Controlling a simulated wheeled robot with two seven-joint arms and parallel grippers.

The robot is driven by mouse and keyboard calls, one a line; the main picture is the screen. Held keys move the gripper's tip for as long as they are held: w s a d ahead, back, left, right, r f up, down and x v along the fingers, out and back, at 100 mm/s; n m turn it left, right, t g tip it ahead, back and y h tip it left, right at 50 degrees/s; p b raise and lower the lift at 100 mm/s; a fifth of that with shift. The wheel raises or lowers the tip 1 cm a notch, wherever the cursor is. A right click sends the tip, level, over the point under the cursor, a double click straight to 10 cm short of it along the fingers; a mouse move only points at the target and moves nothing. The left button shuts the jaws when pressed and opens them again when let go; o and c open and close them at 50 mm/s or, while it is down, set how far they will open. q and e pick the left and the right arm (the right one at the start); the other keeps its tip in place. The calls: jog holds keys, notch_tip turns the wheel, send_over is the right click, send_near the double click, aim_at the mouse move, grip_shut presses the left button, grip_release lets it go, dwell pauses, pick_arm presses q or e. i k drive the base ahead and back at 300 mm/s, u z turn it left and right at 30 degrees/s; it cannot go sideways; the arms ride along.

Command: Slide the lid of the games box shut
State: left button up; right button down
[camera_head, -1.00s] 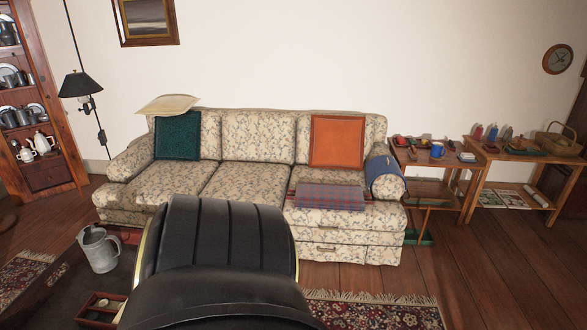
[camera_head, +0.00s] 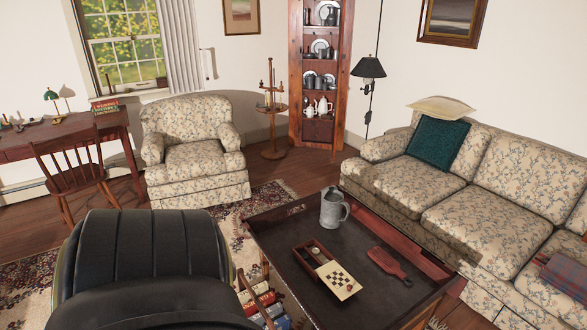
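The games box (camera_head: 305,262) is a small reddish wooden box on the dark coffee table in the head view. Its lid (camera_head: 338,281), with a checkered board pattern, is slid partly off toward the lower right. The upper-left part of the box is open, and small light pieces show inside. Neither of my grippers is in view.
The coffee table (camera_head: 285,232) has a raised rim. A grey metal pitcher (camera_head: 333,209) stands behind the box, and a red paddle-shaped board (camera_head: 389,264) lies to its right. A floral sofa (camera_head: 440,205) is on the right and an armchair (camera_head: 195,160) behind. Books (camera_head: 262,300) sit below the table's near side.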

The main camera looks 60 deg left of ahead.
aim_at(344, 286)
jog(key=u, duration=0.75)
jog(key=i, duration=1.25)
jog(key=u, duration=2.2)
